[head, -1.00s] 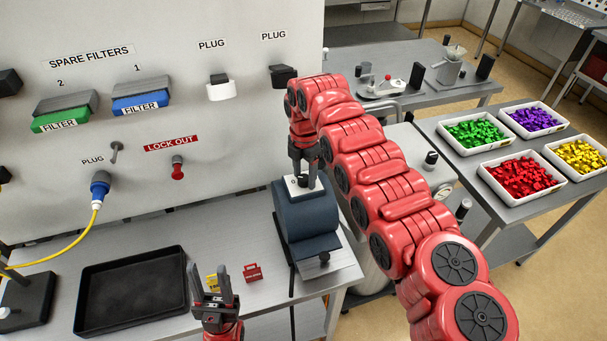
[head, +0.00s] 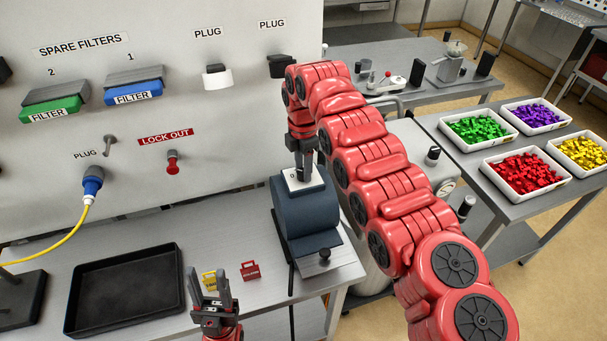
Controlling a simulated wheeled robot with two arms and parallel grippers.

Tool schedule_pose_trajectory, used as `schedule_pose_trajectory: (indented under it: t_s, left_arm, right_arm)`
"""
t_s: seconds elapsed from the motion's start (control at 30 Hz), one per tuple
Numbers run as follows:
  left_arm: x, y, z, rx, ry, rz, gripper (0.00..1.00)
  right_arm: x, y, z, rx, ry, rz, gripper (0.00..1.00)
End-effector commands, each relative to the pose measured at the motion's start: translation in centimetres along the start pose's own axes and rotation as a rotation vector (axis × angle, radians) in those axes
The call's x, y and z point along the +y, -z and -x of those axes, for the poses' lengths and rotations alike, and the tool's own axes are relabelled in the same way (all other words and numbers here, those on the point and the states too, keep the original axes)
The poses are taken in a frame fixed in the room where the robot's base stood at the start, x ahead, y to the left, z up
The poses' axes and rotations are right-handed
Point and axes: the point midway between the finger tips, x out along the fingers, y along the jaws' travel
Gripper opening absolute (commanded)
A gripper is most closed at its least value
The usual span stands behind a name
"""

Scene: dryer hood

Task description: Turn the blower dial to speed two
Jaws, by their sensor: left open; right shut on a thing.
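The blower (head: 306,218) is a dark blue-grey rounded housing on the bench, with a white dial plate (head: 318,186) on its top. My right gripper (head: 303,178) points straight down at this plate and is shut on the dial, which its fingers mostly hide. A small "0" mark shows at the plate's left side; the dial's pointer and the other marks cannot be made out. My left gripper (head: 219,287) is open and empty, low at the front of the bench, with its fingers pointing up.
A black tray (head: 70,312) lies on the bench at left. A yellow tag (head: 209,281) and a red lockout tag (head: 250,271) stand near my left gripper. A blue plug (head: 92,182) with a yellow cable is in the wall panel. Bins of coloured pieces (head: 523,190) stand at right.

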Motion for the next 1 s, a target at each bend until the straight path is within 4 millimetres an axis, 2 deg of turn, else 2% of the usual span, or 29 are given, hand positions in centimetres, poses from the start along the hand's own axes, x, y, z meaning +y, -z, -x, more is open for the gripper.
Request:
schedule_pose_trajectory:
  t_s: [0.03, 0.3, 1.0]
  left_arm:
    - [0.1, -0.2, 1.3, 0.000, 0.000, 0.000, 0.46]
    - [0.2, -0.6, 3.5, 0.000, 0.000, 0.000, 0.46]
    - [0.3, -0.9, 5.2, 0.000, 0.000, 0.000, 0.46]
  right_arm:
    - [0.0, 0.1, -0.8, 0.001, 0.000, -0.038, 0.00]
    - [0.1, 0.1, -0.4, 0.001, 0.000, -0.296, 0.00]
    - [0.0, 0.1, -0.2, 0.001, 0.004, -0.932, 0.00]
